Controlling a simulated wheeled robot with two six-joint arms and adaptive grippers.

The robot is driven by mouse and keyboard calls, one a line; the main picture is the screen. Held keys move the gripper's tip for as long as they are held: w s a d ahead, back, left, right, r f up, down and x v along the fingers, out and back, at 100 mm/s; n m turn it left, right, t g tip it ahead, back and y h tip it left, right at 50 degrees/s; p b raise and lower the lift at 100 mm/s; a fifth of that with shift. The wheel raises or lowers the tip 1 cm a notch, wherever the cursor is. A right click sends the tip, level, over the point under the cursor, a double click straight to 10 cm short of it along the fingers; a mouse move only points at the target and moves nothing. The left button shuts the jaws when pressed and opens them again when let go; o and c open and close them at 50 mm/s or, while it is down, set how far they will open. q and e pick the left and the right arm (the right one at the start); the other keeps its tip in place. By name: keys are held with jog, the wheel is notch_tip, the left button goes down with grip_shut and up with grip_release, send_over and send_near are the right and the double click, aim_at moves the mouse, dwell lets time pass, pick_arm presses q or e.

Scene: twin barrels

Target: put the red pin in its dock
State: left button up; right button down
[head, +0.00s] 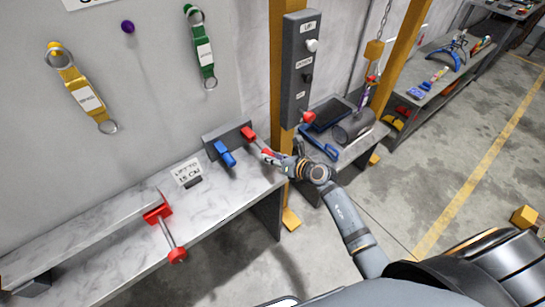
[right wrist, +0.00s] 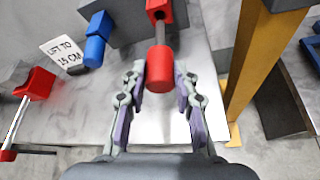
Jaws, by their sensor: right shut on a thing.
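My right gripper (head: 268,154) is at the right end of the bench. In the right wrist view it (right wrist: 160,92) is closed around the red knob of the red pin (right wrist: 160,70). The pin's grey shaft runs from the knob to a red block (right wrist: 158,10) on a dark grey backing; this red block also shows in the head view (head: 248,133). I cannot tell how deep the shaft sits there. Another red bracket (head: 157,213), with a metal rod ending in a red piece (head: 177,255), is on the bench's front edge at left. My left gripper is not in view.
A blue peg (head: 226,155) sits left of the red block on the dark grey backing. A "lift to 15 cm" label (head: 187,171) lies on the bench. A yellow post (head: 282,60) with a grey switch panel (head: 300,70) stands close behind the right gripper. The floor at right is mostly clear.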

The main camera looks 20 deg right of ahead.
jog(key=shift+p, duration=0.35)
dwell(0.7)
jog(key=shift+w+a+b, duration=0.2)
jog(key=shift+w+a, duration=0.2)
jog(key=shift+w, duration=0.65)
jog(key=shift+w+a+b, duration=0.25)
jog(key=shift+w+a, duration=0.1)
jog(key=shift+w, duration=0.7)
jog(key=shift+w+a+b, duration=0.2)
jog(key=shift+w+a, duration=0.2)
jog(key=shift+w, duration=0.65)
jog(key=c, duration=1)
grip_release()
jog(key=shift+o, duration=0.2)
jog(key=shift+s+d+r, duration=0.1)
jog(key=shift+s+d, duration=0.15)
jog(key=shift+s, duration=0.05)
jog(key=v, duration=1.1)
jog(key=shift+r, duration=0.1)
